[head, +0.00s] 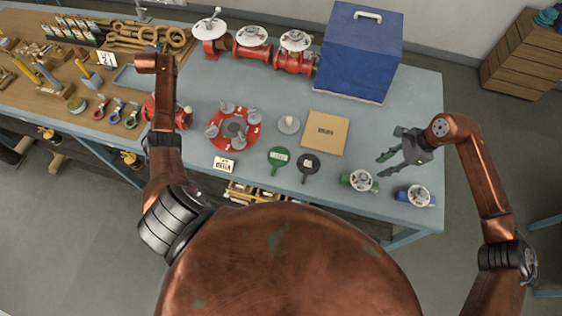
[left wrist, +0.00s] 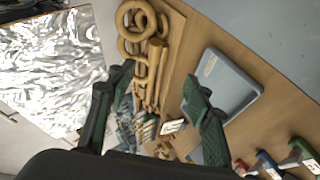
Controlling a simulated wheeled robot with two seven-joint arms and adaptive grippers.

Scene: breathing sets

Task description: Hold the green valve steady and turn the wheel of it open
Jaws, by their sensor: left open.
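The green valve (head: 358,180) stands near the front edge of the blue-grey bench, with a pale round wheel on top. My right gripper (head: 386,165) is above and to the right of it in the head view, fingers spread, apart from it and empty. My left gripper is over the wooden part of the bench at the left, far from the green valve. In the left wrist view its two fingers (left wrist: 158,76) are apart with nothing between them. The green valve does not show in that view.
A blue valve (head: 415,195) stands right of the green one. Two paddles, green (head: 279,158) and black (head: 308,163), lie to the left. A cardboard box (head: 326,132), a red flange (head: 233,128) and a blue case (head: 360,55) are farther back.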

